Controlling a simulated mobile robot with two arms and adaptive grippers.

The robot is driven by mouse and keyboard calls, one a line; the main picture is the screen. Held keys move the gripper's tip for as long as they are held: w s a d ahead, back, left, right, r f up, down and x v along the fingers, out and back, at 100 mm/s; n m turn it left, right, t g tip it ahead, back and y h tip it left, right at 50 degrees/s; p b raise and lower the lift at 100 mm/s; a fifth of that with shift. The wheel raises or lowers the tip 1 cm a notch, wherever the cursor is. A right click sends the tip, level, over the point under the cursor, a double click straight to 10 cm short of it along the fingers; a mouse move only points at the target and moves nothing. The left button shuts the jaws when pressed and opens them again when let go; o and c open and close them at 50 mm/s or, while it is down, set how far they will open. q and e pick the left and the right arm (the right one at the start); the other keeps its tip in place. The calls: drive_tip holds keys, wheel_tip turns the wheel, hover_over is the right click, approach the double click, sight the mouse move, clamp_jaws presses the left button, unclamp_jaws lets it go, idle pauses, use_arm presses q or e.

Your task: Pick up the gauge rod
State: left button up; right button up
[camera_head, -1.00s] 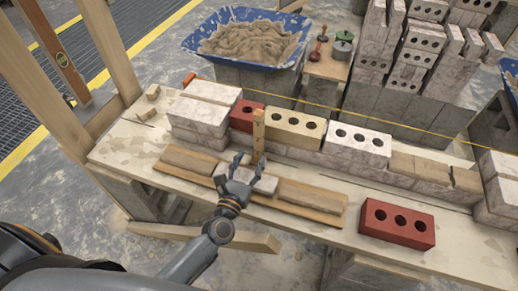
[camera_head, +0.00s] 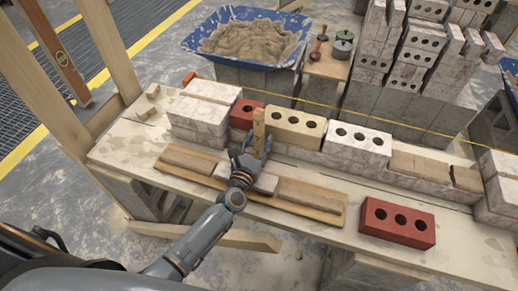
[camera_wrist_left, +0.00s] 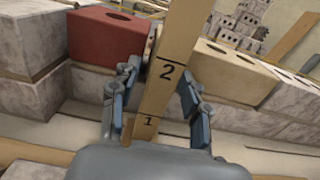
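The gauge rod (camera_head: 258,128) is a light wooden upright stick in front of the low brick wall, between a red brick and a cream brick. In the left wrist view the gauge rod (camera_wrist_left: 167,70) shows black lines and the marks 1 and 2. My left gripper (camera_head: 252,150) is open, with its fingers on both sides of the rod's lower part. In the left wrist view the left gripper (camera_wrist_left: 155,85) has gaps between its fingers and the rod. My right gripper is not in view.
The red brick (camera_head: 241,113) and cream brick (camera_head: 294,127) stand close behind the rod. A wooden board (camera_head: 330,215) with flat pieces lies below my left gripper. A loose red brick (camera_head: 397,223) lies at right. A yellow line (camera_head: 400,126) runs behind the wall.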

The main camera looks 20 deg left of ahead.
use_arm(q)
clamp_jaws()
drive_tip(key=shift+r, duration=0.1)
